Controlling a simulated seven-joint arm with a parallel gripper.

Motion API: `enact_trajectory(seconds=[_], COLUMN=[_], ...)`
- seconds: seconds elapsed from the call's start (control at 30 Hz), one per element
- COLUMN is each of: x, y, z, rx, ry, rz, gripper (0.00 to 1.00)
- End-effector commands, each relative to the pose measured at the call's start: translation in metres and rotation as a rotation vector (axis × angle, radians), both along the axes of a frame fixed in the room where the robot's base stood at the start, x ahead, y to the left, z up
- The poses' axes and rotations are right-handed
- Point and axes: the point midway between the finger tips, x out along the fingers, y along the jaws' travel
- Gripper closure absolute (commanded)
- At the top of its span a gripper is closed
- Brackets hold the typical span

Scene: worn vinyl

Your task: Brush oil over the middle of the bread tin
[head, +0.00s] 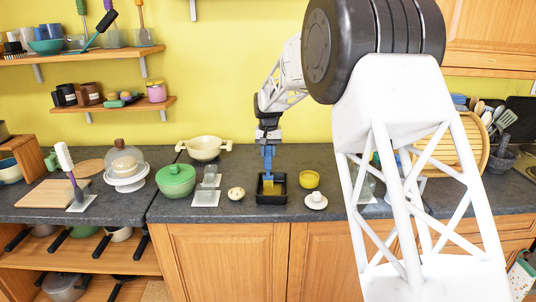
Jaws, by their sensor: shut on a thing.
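The black bread tin (261,198) stands on the grey counter near its front edge, in the middle of the head view. My gripper (268,143) is above the tin, pointing down, shut on a blue brush (268,160). The brush is roughly upright, and its yellowish head (268,185) is at or inside the tin's opening. I cannot tell whether the bristles touch the tin's floor. A yellow bowl (309,180) stands just right of the tin; its contents are too small to make out.
A small white dish (316,202) stands right of the tin, and a small pale round item (236,194) left of it. Further left are a green lidded pot (176,181) and a glass-domed stand (126,180). A cream pot (204,147) stands behind.

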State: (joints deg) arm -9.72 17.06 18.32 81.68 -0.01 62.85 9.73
Motion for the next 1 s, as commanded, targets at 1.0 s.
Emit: enact_trajectory(seconds=[1.0], x=[-0.031], y=[0.002], z=[0.001], rx=[0.0], ry=[0.001], rz=[0.0], gripper=[1.0])
